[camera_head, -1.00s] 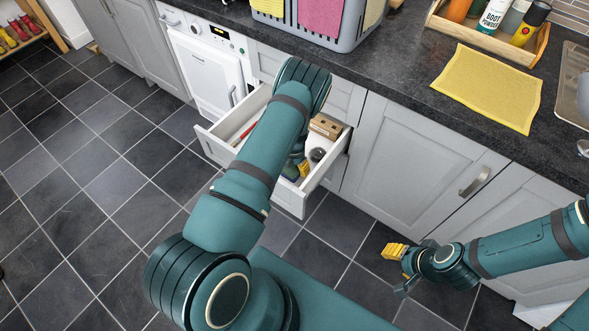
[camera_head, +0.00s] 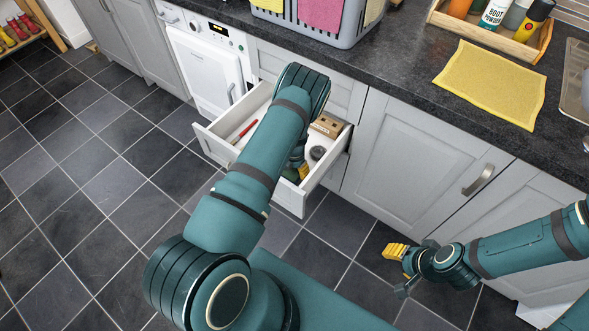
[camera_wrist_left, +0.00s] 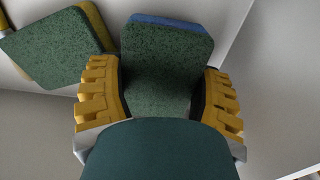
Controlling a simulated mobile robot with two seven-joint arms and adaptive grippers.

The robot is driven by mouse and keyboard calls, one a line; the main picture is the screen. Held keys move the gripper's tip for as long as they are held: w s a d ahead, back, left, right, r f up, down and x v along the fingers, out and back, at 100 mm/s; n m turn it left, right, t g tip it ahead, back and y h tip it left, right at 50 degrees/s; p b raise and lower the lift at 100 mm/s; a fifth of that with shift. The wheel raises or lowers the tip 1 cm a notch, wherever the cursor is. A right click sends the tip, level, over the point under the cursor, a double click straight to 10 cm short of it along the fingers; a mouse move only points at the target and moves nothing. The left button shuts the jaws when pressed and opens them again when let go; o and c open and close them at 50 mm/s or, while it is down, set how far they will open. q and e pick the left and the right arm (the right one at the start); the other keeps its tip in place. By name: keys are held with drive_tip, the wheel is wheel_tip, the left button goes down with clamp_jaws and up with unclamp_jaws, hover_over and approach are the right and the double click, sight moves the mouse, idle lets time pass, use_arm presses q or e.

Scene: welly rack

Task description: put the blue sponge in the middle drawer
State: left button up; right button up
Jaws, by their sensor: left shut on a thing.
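The blue sponge (camera_wrist_left: 172,20) shows in the left wrist view with its green scouring face towards the camera and a blue edge at the top. My left gripper (camera_wrist_left: 160,95) is shut on it, with a yellow finger on each side. In the head view my left gripper (camera_head: 300,168) is mostly hidden behind my arm, at the open drawer (camera_head: 289,199). This pulled-out drawer lies below a closed drawer front (camera_head: 344,96). My right gripper (camera_head: 402,268) is low over the floor at the right, apart from the drawer; its opening is unclear.
A green and yellow sponge (camera_wrist_left: 55,48) lies left of the held one. The drawer also holds a red item (camera_head: 243,129), a wooden block (camera_head: 326,125) and a round grey item (camera_head: 317,153). A yellow cloth (camera_head: 490,82) lies on the dark worktop (camera_head: 410,62).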

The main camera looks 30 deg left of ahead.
use_arm(q)
drive_tip(key=o, duration=0.4)
drive_tip(key=shift+o, duration=0.2)
